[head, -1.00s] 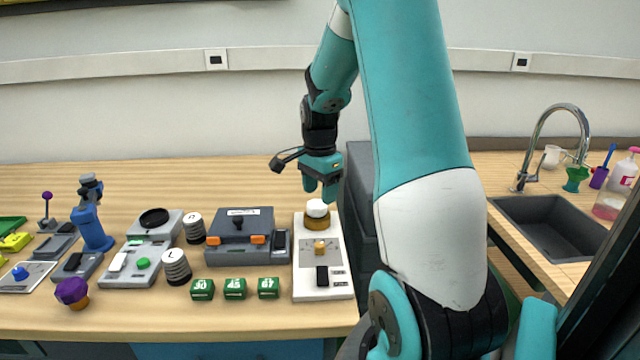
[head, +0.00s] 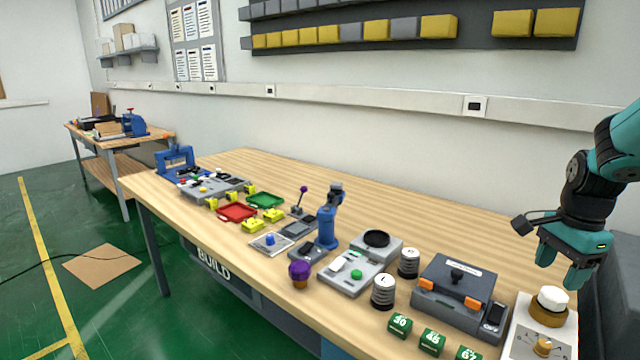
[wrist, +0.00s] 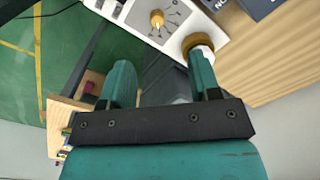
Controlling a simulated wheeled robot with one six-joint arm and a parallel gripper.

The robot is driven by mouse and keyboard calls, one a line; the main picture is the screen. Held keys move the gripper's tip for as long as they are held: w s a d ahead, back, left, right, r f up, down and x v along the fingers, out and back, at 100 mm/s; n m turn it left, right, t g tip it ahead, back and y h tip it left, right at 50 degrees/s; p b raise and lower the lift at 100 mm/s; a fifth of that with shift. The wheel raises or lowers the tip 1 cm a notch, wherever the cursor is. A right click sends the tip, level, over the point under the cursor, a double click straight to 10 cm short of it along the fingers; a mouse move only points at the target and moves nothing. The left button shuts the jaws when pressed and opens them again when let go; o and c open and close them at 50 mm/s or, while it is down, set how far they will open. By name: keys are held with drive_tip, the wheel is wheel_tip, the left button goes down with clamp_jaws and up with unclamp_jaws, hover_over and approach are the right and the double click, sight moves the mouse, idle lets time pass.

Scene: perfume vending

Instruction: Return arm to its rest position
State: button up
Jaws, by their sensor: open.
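My gripper (head: 566,264) is at the right of the head view, pointing down above and beside the white device on the bench. Its two teal fingers are apart with nothing between them. In the wrist view my gripper (wrist: 160,78) also shows open and empty. The white device (head: 520,343) carries a white-topped brass knob (head: 550,306) just below the fingers. In the wrist view the knob (wrist: 197,46) is close to the right finger; I cannot tell whether they touch. My upper arm is mostly out of the head view.
The wooden bench (head: 270,175) holds a grey case (head: 452,290), green numbered blocks (head: 400,325), striped weights (head: 383,290), a blue press-like device (head: 327,228) and small trays (head: 237,212). A wall rack (head: 360,30) hangs above. The bench's back strip is clear.

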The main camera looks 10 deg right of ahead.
drive_tip(key=a+r+n, duration=0.3)
drive_tip(key=a+n, duration=0.4)
drive_tip(key=a, duration=0.5)
drive_tip(key=s+a+r+n+y, duration=0.2)
drive_tip(key=s+a+n, duration=0.6)
drive_tip(key=a, duration=0.3)
drive_tip(key=s+a+r+n+y, duration=0.2)
drive_tip(key=s+a+n, duration=0.6)
drive_tip(key=a+n, duration=0.2)
drive_tip(key=shift+a+n, duration=0.3)
drive_tip(key=shift+a, duration=0.75)
